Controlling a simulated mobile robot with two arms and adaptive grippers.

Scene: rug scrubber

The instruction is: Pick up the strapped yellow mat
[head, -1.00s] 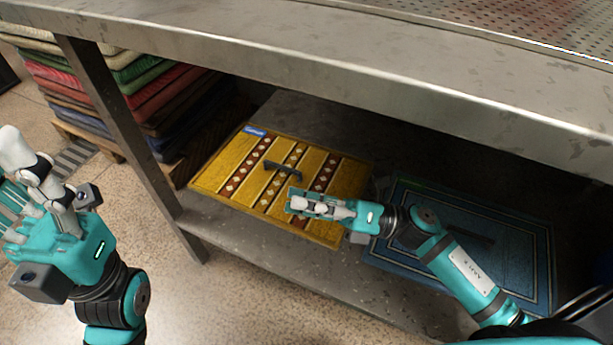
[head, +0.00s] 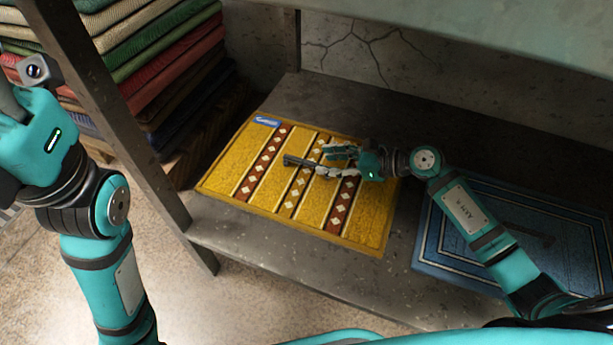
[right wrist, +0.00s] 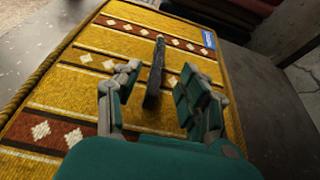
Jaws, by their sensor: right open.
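The yellow mat (head: 364,229) lies flat on the lower shelf, with brown diamond bands and a blue label at its far-left corner. A dark strap handle (head: 294,160) stands out at its middle. My right gripper (head: 328,160) is open over the mat at the handle's right end. In the right wrist view, the fingers (right wrist: 155,85) are spread on either side of the handle's near end (right wrist: 154,80); I cannot tell whether they touch it. My left gripper (head: 12,110) is at the left edge, its fingers partly cut off, away from the mat.
A blue mat (head: 440,258) lies on the shelf to the right, partly behind my right arm. A metal leg (head: 130,135) stands left of the yellow mat, with a stack of folded rugs (head: 165,60) behind it. The tabletop (head: 470,40) overhangs the shelf.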

